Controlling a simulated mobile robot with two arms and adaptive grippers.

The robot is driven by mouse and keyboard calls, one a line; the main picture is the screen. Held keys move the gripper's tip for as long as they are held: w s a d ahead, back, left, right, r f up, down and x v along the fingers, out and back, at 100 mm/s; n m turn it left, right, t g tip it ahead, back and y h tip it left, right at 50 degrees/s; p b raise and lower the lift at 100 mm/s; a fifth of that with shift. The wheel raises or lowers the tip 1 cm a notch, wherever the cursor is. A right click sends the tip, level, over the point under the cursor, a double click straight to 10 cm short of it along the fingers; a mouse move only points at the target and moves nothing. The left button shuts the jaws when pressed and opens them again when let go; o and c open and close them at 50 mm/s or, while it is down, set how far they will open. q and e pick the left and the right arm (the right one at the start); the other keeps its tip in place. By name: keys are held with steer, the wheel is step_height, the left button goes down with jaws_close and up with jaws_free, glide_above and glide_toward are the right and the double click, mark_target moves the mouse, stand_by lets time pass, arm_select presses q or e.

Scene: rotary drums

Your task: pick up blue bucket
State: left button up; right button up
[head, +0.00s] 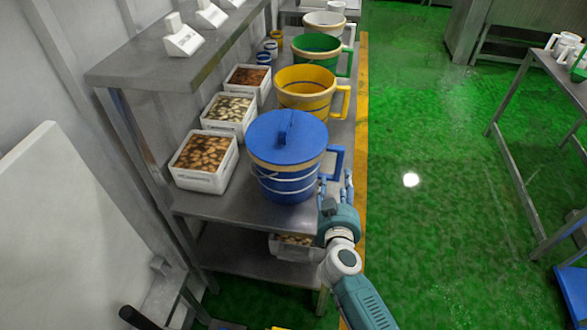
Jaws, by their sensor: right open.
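The blue bucket (287,180) stands upright on the steel table, nearest the front end, with its blue lid (285,137) on and a blue handle (337,160) on its right side. My right gripper (336,190) is at the handle, coming from the front right with its fingers pointing up. It is open, with the fingers beside the lower part of the handle. Whether they touch the handle I cannot tell. My left gripper is not in view.
Behind the bucket stand a yellow bucket (304,88), a green bucket (316,52) and a white bucket (326,20). White food boxes (218,182) line the left. A raised steel shelf (150,65) overhangs the back. Green floor (420,130) to the right is clear.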

mark_target(339, 176)
steer(key=w+f, duration=0.1)
steer(key=w+d+f+g, duration=0.1)
steer(key=w+f, duration=0.1)
steer(key=w+f+g+h, duration=0.1)
steer(key=w, duration=0.1)
steer(key=shift+d+f+b, duration=0.25)
steer(key=shift+b, duration=0.15)
steer(key=b+x, duration=0.1)
steer(key=x, duration=0.3)
steer(key=shift+w, duration=0.2)
steer(key=shift+w+f, duration=0.15)
steer(key=shift+w, duration=0.3)
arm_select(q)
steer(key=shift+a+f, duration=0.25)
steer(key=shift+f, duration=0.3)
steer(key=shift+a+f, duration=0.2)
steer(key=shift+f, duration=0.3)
arm_select(e)
steer(key=shift+s, duration=0.1)
